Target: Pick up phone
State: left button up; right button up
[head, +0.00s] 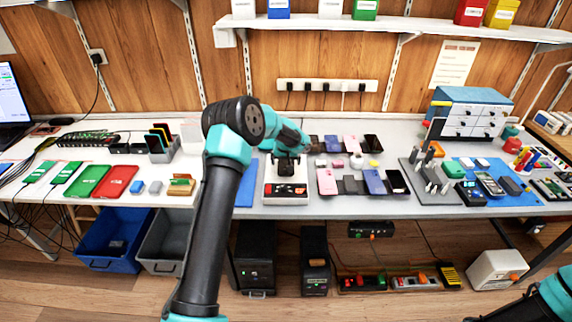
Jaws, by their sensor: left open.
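Several phones lie on the table right of centre. The front row has a pink phone (327,183), a dark phone (350,185), a blue-purple phone (375,183) and a black phone (397,182). Behind them lie more, among them a pale phone (351,143) and a dark phone (372,143). My left gripper (287,172) is open above a white device with a dark and red front (286,199), left of the pink phone. I see nothing held, but its fingertips are small and partly hard to make out. My right gripper is out of view; only part of my right arm shows at bottom right.
A green tray (88,181) and a red tray (123,181) lie at left. A blue bin (100,258) and a grey bin (160,265) stand on the floor. At right are a drawer cabinet (470,130) and a blue mat (517,199) with tools. A shelf overhangs the back.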

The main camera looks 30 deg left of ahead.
aim_at(286, 162)
pick_arm(q)
jog(key=c, duration=1)
jog(key=shift+r, duration=0.15)
jog(key=shift+r, duration=1.55)
jog(key=shift+s+d+r, duration=0.15)
jog(key=shift+s, duration=0.1)
jog(key=s+d+r, duration=0.1)
jog(key=s+d, duration=0.7)
jog(key=s, duration=0.5)
jog(key=shift+r, duration=0.15)
